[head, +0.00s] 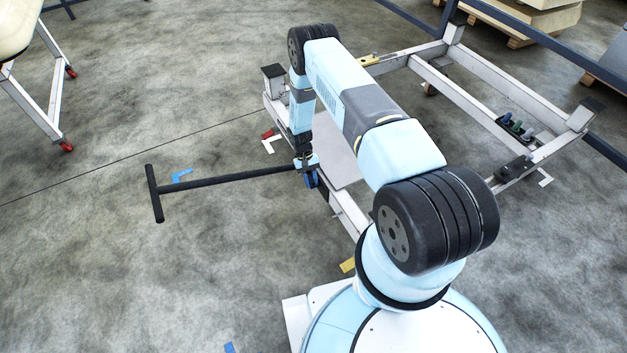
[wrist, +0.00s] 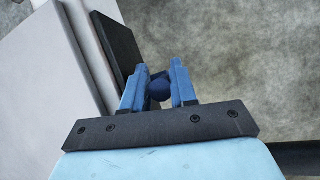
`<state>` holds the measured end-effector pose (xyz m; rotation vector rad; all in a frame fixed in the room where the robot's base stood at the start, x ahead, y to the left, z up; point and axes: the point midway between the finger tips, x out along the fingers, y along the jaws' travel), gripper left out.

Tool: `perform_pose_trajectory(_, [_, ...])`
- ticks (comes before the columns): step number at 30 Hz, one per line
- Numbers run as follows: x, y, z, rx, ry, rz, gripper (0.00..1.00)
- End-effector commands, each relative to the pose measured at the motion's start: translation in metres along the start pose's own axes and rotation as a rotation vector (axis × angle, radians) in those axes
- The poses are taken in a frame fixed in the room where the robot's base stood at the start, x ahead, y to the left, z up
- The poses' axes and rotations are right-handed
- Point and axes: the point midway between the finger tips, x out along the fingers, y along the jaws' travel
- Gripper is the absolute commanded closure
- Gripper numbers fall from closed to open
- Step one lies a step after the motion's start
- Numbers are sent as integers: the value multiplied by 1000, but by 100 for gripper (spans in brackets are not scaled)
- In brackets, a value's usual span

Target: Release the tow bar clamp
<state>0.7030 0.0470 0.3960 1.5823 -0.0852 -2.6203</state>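The black tow bar (head: 235,179) reaches out low over the floor to the left of the white trolley frame, with a crossbar handle (head: 154,194) at its far end. Its trolley end runs behind my gripper (head: 309,172), so the clamp is mostly hidden in the head view. In the wrist view, my gripper (wrist: 159,88) has its two blue fingers on either side of a round dark blue knob (wrist: 158,90). Both fingers appear to touch the knob. A dark plate (wrist: 118,45) stands just left of the fingers.
The white trolley frame (head: 347,213) lies beneath and right of my arm, with dark corner posts. Another white trolley with red casters (head: 66,147) stands at far left. The floor around the tow bar is open.

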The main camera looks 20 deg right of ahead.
Motion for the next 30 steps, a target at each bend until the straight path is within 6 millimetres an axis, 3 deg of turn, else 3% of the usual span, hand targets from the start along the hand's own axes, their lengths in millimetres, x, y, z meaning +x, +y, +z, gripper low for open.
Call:
perform_pose_trajectory(11, [-12,-1,-1,-1,3,0,72])
perform_pose_trajectory(30, [-124,0,-5,0,4,0,72])
